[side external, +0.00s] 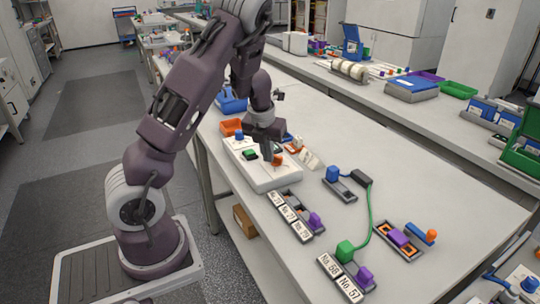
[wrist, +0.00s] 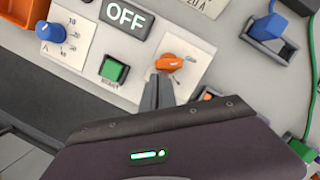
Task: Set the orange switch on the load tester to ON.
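The load tester (side external: 262,181) is a white box at the near left of the bench in the side view, below my gripper. Its display (wrist: 126,17) reads OFF in the wrist view. The orange switch (wrist: 170,63) sits on a white plate, its lever pointing to the right in the wrist view; it also shows in the side view (side external: 277,160). My gripper (wrist: 158,82) has its narrow grey fingers close together, with the tips right beside the switch's lower left. Whether they touch it is unclear. Nothing shows between the fingers.
The tester also carries a blue knob (wrist: 54,32) and a green button (wrist: 114,69). An orange bin (side external: 231,127) stands behind it. Number plates (side external: 290,216) and a purple block (side external: 315,220) lie in front. A green cable (side external: 371,215) runs on the right.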

